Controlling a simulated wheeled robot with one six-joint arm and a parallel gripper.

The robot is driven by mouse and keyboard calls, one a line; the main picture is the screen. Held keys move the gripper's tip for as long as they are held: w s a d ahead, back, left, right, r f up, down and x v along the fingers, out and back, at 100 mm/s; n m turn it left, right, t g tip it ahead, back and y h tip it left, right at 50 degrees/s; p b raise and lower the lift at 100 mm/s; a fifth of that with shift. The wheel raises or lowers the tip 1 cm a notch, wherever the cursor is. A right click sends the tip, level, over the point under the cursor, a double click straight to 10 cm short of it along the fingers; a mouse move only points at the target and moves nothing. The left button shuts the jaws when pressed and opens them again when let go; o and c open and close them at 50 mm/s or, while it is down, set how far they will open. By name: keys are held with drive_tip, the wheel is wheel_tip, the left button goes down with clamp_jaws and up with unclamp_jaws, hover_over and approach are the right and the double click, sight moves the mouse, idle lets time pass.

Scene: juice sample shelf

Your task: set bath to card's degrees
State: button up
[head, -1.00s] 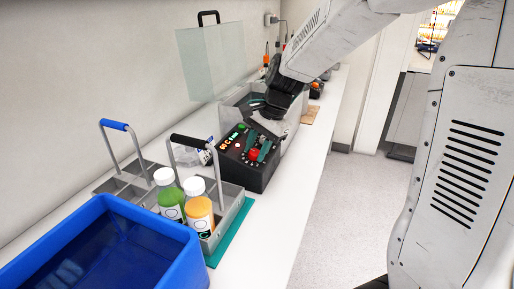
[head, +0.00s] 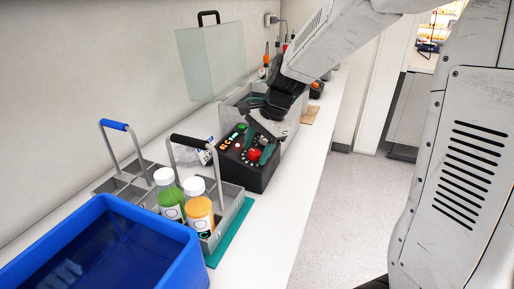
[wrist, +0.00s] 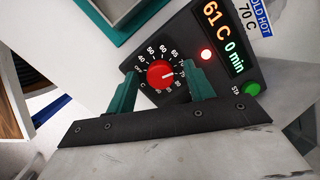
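The black bath control box (head: 245,172) stands on the bench; its panel fills the upper middle of the wrist view. The red knob (wrist: 161,75) has a ring of white numbers, and its white mark points right; the exact number is hard to read. The display (wrist: 222,35) reads 61 C and 0 min. The card (wrist: 251,15) beside it shows "HOLD HOT" and 70 C, partly cut off. My gripper (wrist: 162,92) is open, with teal fingers on either side of the knob and gaps between. A green button (wrist: 252,89) and a lit red lamp (wrist: 206,55) are on the panel.
A grey caddy (head: 229,207) with green (head: 171,204) and orange (head: 200,216) bottles stands in front of the box. A blue tub (head: 178,243) is nearer me. The floor at right is open.

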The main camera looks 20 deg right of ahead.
drive_tip(key=v, duration=0.7)
drive_tip(key=shift+d+r, duration=0.15)
drive_tip(key=shift+r, duration=0.2)
idle(0.4)
drive_tip(key=s+n+h, duration=0.3)
drive_tip(key=s+n, duration=1.1)
drive_tip(key=s, duration=1.2)
drive_tip(key=shift+s+d+h, duration=0.2)
drive_tip(key=shift+d+h, duration=0.1)
drive_tip(key=shift+d, duration=0.15)
